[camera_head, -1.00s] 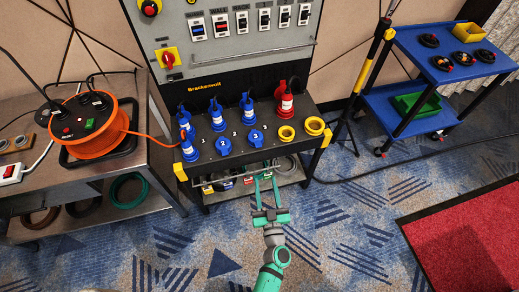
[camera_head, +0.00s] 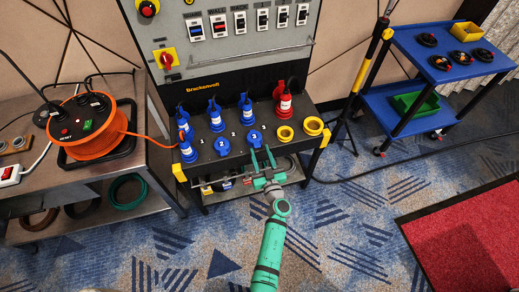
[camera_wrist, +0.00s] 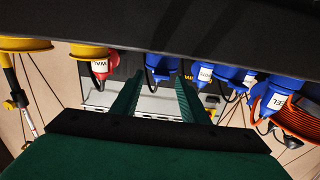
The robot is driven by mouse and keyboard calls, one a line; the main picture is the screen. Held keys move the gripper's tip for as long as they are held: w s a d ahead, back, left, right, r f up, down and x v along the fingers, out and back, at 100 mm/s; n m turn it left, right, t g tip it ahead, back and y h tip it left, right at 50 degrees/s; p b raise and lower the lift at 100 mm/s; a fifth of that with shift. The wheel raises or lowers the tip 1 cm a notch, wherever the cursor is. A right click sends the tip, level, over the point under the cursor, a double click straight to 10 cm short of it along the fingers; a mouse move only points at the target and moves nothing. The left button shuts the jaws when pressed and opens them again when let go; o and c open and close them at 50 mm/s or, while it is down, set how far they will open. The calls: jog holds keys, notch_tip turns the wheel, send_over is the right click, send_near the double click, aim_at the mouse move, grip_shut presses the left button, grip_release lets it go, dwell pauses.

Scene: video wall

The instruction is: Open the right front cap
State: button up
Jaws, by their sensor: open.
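The black socket panel (camera_head: 232,118) carries blue caps and plugs in two rows. Along its front edge are a blue cap (camera_head: 222,146) by the number 2, a blue cap (camera_head: 255,138) by the number 3, and two yellow caps, the nearer (camera_head: 284,135) and the one at the right end (camera_head: 313,125). My gripper (camera_head: 262,155) is open and empty, its fingers at the panel's front edge just below the blue cap by 3. In the wrist view, a blue connector (camera_wrist: 158,66) shows between and beyond the open fingers (camera_wrist: 160,85); contact is not clear.
A red plug (camera_head: 285,103) stands behind the yellow caps. A handrail (camera_head: 240,55) crosses the cabinet front above. An orange cable reel (camera_head: 95,125) sits on the left bench. A blue cart (camera_head: 445,75) stands at right.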

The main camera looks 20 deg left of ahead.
aim_at(255, 139)
jog(key=shift+x, duration=1.05)
jog(key=shift+a, duration=0.2)
